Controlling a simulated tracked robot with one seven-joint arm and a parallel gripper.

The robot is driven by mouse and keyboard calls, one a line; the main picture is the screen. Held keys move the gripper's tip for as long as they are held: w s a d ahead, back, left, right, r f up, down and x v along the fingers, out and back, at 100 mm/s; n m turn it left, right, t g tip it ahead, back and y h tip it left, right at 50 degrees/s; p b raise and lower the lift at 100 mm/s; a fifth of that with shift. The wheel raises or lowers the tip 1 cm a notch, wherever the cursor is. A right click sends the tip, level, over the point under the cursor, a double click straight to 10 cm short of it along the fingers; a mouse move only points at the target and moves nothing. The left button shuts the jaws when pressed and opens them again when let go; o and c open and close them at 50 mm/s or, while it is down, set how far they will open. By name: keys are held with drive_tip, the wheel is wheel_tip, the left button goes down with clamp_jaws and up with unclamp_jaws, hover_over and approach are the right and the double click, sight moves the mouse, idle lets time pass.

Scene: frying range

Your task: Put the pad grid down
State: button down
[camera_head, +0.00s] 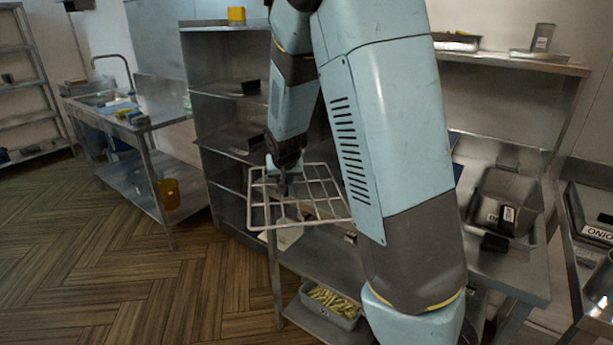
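The pad grid (262,214) is a pale wire rack of square cells in the middle of the head view. It is held in the air, roughly level, in front of the metal shelving. My gripper (284,184) points down at the grid's left-centre part and appears shut on one of its bars. The fingertips are small and dark here, so their exact grip is hard to see. My arm covers the right edge of the grid and part of the table behind it.
A metal shelf unit (225,75) stands behind the grid. A steel table (515,272) with a dark tray stands at right. A bin of yellow-green strips (335,303) sits low down. A sink bench (150,121) with a yellow bucket (169,194) stands at left. The wooden floor at left is clear.

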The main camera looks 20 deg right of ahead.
sight(306, 175)
drive_tip(key=shift+w+d, duration=1.1)
drive_tip(key=shift+d, duration=0.4)
drive_tip(key=shift+w+d, duration=1.05)
drive_tip(key=shift+d, duration=0.45)
drive_tip(key=shift+w+d, duration=1.1)
drive_tip(key=shift+d, duration=0.4)
drive_tip(key=shift+a+f, duration=0.1)
drive_tip(key=shift+f, duration=1.65)
drive_tip(key=c, duration=1)
unclamp_jaws()
drive_tip(key=shift+o, duration=0.2)
drive_tip(key=shift+r, duration=0.1)
